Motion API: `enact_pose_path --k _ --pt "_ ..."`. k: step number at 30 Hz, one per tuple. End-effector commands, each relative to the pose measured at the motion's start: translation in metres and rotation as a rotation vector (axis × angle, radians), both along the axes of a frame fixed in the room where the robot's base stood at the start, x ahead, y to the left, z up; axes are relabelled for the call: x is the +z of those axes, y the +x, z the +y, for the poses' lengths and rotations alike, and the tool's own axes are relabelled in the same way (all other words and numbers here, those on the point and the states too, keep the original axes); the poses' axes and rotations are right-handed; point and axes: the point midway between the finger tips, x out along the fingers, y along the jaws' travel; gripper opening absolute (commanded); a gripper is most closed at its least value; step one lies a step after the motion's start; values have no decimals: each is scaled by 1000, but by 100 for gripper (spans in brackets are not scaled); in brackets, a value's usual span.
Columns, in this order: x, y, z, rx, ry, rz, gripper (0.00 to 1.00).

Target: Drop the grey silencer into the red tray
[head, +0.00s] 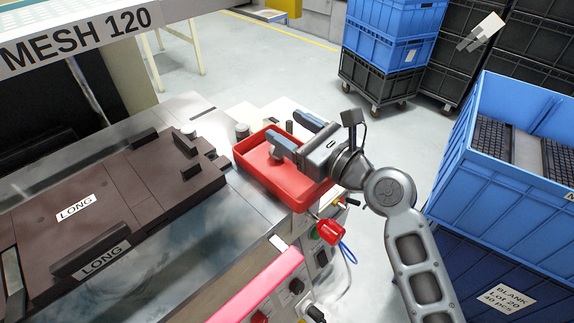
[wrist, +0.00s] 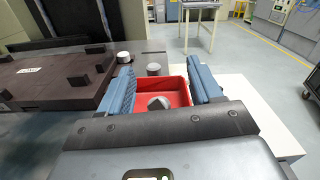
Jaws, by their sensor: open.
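The red tray (head: 254,166) sits at the right edge of the metal table. A grey rounded piece, which looks like the silencer (head: 277,154), is within the tray's outline, just below one finger. In the wrist view the grey silencer (wrist: 160,103) shows inside the red tray (wrist: 177,84), low between the fingers; whether it touches the tray floor I cannot tell. My gripper (head: 285,126) is over the tray, its blue fingers wide apart and holding nothing. In the wrist view my gripper (wrist: 161,76) has a finger on either side of the tray.
A grey cylinder (head: 242,131) stands beside the tray's far left corner. A brown fixture (head: 110,195) with raised blocks lies left on the table. A control box with a red knob (head: 330,232) is below the tray. Blue crates (head: 520,130) stand at the right.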

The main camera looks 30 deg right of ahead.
Motion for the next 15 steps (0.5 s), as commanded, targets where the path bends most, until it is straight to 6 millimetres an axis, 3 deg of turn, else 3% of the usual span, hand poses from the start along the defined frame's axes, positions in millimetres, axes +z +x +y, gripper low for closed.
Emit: enact_pose_path --k 5,15 --pt "-2 -14 -5 -2 -1 3 64" --pt "-1 -63 -21 -2 -1 2 64"
